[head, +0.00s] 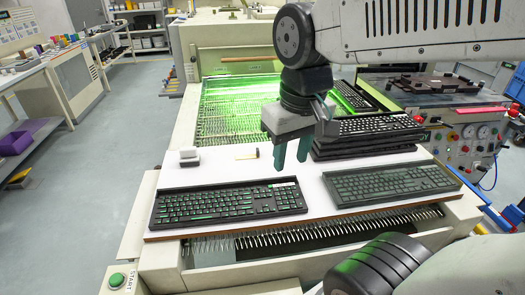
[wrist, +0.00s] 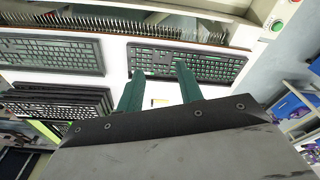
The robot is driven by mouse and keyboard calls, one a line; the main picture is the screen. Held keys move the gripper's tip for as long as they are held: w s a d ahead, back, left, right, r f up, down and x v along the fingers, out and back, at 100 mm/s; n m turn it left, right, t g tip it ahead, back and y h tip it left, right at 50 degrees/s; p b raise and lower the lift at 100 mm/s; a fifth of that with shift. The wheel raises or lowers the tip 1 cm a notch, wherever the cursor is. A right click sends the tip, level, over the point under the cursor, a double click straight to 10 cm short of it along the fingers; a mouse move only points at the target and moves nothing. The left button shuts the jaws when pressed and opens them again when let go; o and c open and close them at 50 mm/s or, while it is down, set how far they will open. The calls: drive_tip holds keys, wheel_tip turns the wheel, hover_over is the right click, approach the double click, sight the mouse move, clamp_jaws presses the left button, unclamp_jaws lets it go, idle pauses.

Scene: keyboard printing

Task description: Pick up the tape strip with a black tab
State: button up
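In the wrist view the open fingers of my gripper (wrist: 159,70) point toward the keyboards.
A green-lit keyboard (head: 228,203) and a darker keyboard (head: 390,183) lie along the board's front. A keyboard stack (head: 365,143) stands right of my gripper. Bare board (head: 220,168) surrounds the strip.

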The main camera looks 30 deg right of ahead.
drive_tip(key=w+d+f+m, duration=0.1)
drive_tip(key=w+d+f, duration=0.15)
drive_tip(key=w, duration=1.05)
drive_tip(key=m, duration=0.3)
hover_over(258, 149)
drive_tip(key=s, duration=0.1)
drive_tip(key=shift+h, duration=0.3)
drive_tip(key=f, duration=1.7)
drive_tip(key=shift+s+a+f, duration=0.1)
drive_tip(key=shift+a+f, duration=0.15)
drive_tip(key=f, duration=0.2)
drive_tip(key=w+f, duration=0.1)
drive_tip(key=f, duration=0.2)
drive_tip(key=shift+d+f, duration=0.15)
drive_tip(key=shift+f, duration=0.05)
clamp_jaws()
